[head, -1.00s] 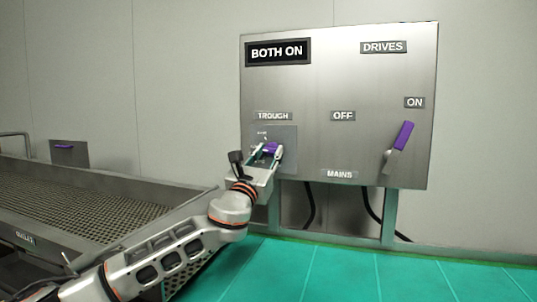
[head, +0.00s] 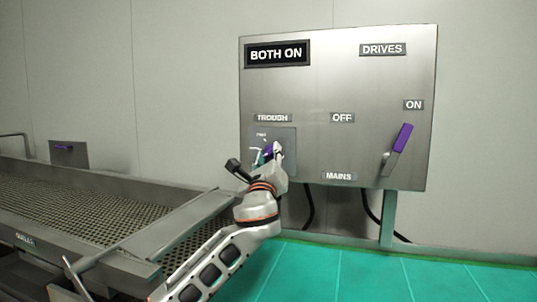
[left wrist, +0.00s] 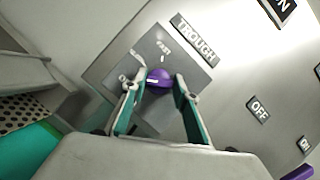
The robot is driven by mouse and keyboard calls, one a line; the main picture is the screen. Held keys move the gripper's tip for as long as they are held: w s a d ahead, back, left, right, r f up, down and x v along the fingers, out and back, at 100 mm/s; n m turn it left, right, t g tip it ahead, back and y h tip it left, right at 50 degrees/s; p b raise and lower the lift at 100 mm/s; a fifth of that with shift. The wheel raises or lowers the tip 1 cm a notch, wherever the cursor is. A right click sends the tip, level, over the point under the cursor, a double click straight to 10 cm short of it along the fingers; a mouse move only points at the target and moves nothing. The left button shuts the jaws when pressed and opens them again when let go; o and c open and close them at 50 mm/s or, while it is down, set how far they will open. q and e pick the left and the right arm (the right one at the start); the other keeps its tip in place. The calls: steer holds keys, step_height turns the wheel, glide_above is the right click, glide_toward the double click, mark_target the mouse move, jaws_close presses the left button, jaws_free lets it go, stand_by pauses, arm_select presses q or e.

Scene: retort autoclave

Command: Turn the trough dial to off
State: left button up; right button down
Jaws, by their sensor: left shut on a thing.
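The purple trough dial (head: 269,149) sits on a small grey plate (head: 287,136) under the TROUGH label, at the lower left of the steel panel. In the left wrist view the dial (left wrist: 159,75) shows between my fingers, with a pale mark on its left side. A FAST label stands above it; another label to its left is partly covered. My left gripper (head: 264,157), also in the left wrist view (left wrist: 157,88), is shut on the dial. In the head view my gripper hides part of the dial and plate. My right gripper is not in view.
The panel (head: 340,70) has a BOTH ON sign (head: 277,53) and a purple-handled mains lever (head: 400,145) tilted up toward ON. A perforated metal trough (head: 90,205) lies at the left. Green floor (head: 350,275) is clear in front.

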arm_select(q)
steer(key=shift+n+g+y+p, duration=0.3)
steer(key=shift+n+y, duration=0.2)
steer(key=shift+n, duration=0.9)
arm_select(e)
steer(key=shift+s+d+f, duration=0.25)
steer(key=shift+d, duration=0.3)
arm_select(q)
steer(key=shift+n, duration=0.4)
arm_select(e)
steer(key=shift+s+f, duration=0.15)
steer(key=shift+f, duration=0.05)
arm_select(q)
steer(key=o, duration=1.1)
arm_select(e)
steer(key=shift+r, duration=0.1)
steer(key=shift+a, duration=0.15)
arm_select(q)
steer(key=shift+v, duration=3.8)
